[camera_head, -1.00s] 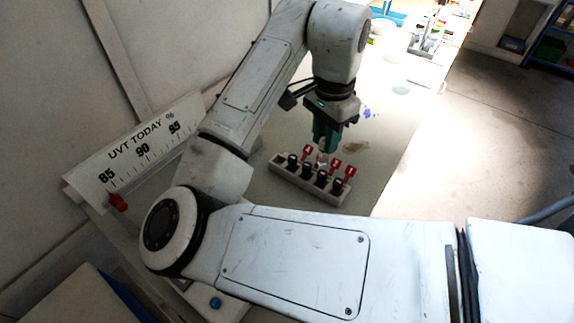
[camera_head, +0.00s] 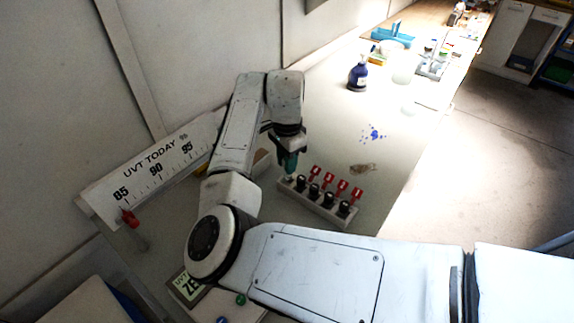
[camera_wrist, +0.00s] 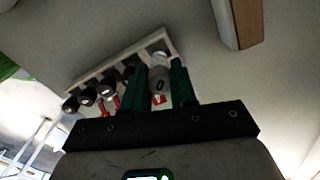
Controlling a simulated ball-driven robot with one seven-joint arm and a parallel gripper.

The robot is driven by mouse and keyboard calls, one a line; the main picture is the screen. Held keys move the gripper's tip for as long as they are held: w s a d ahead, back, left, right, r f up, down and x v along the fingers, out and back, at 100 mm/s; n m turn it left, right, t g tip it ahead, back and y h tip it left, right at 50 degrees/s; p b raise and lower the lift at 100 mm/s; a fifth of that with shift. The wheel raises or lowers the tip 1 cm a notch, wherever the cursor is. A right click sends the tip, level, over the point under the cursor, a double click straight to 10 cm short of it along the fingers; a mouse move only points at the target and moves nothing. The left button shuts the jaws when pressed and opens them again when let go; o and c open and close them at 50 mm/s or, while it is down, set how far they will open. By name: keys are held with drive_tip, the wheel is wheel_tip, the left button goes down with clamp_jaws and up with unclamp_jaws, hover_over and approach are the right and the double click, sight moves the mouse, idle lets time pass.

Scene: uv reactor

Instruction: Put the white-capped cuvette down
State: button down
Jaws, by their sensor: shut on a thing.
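My gripper (camera_head: 290,163) is at the left end of a pale rack (camera_head: 318,205) on the bench.
A UVT TODAY scale board (camera_head: 150,170) with a red pointer (camera_head: 130,218) stands at the left. A dark blue spray bottle (camera_head: 358,73) and a blue tray (camera_head: 393,36) are farther back. Blue spots (camera_head: 374,134) and a brown stain (camera_head: 362,168) mark the otherwise clear bench beyond the rack.

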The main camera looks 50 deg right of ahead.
drive_tip(key=shift+s+a+f+p, duration=0.15)
drive_tip(key=shift+f+p, duration=0.25)
drive_tip(key=shift+f, duration=0.95)
drive_tip(key=c, duration=1.2)
unclamp_jaws()
drive_tip(key=shift+f, duration=0.1)
drive_tip(key=shift+c, duration=0.2)
drive_tip(key=shift+o, duration=1.7)
drive_tip(key=shift+r, duration=0.2)
wheel_tip(320, 180, up, 12)
drive_tip(key=b, duration=0.2)
drive_tip(key=shift+r+b, duration=0.15)
drive_tip(key=shift+b, duration=0.15)
